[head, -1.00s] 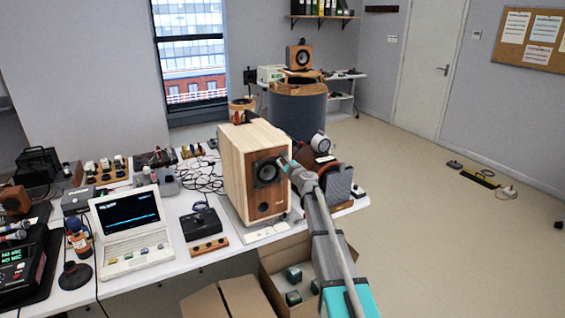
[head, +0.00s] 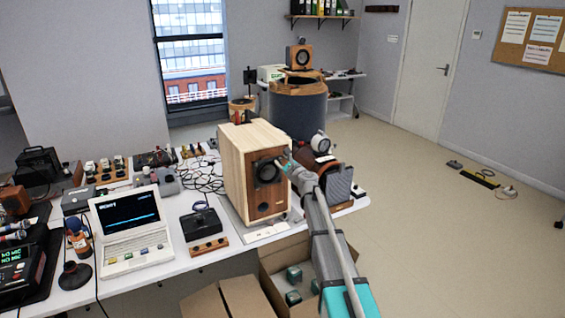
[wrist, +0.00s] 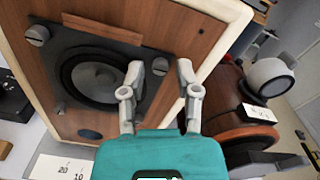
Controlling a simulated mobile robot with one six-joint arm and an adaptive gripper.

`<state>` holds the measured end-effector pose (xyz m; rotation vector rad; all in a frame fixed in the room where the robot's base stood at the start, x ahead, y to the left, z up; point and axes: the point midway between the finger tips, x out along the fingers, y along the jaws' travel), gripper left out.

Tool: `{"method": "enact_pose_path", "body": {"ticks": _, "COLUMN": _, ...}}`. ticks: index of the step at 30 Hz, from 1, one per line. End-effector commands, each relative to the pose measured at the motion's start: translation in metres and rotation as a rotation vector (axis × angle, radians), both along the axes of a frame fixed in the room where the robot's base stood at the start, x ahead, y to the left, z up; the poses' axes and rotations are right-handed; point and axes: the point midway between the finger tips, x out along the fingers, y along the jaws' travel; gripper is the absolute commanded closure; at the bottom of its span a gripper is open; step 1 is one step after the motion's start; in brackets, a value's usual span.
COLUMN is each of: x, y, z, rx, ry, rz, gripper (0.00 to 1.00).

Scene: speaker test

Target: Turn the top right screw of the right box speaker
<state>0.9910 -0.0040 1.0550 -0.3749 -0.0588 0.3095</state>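The box speaker (head: 253,175) stands upright on the table, its wooden front turned toward my arm; it fills much of the wrist view (wrist: 185,28). Its dark round driver (wrist: 97,78) sits in a dark plate with round grey screws. One screw (wrist: 38,35) shows at upper left and another (wrist: 60,107) at lower left. A further screw (wrist: 160,66) shows between my fingertips. My gripper (wrist: 159,68) is open, its two fingers apart around that screw; I cannot tell whether they touch it. In the head view my gripper (head: 283,163) is small at the driver's right edge.
A white gauge-like device (head: 320,142) and a brown round object (head: 325,172) stand close right of the speaker. A laptop (head: 130,228) and a dark switch box (head: 201,224) are to its left. An open cardboard box (head: 275,262) sits below the table edge. Floor at right is mostly clear.

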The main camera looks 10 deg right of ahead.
Motion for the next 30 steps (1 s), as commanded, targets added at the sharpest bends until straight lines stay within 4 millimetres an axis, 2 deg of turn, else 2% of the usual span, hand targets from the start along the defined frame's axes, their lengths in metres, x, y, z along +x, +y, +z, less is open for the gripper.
{"method": "enact_pose_path", "body": {"ticks": 11, "x": 0.0, "y": 0.0, "z": 0.0, "rx": 0.0, "ry": 0.0, "rz": 0.0, "gripper": 0.46}}
{"method": "enact_pose_path", "body": {"ticks": 17, "x": -0.008, "y": -0.003, "z": 0.0, "rx": 0.0, "ry": 0.0, "rz": -0.001, "gripper": 0.46}}
{"method": "enact_pose_path", "body": {"ticks": 23, "x": -0.03, "y": -0.009, "z": 0.0, "rx": 0.0, "ry": 0.0, "rz": -0.001, "gripper": 0.46}}
{"method": "enact_pose_path", "body": {"ticks": 30, "x": -0.067, "y": -0.02, "z": 0.0, "rx": 0.0, "ry": 0.001, "rz": -0.001, "gripper": 0.46}}
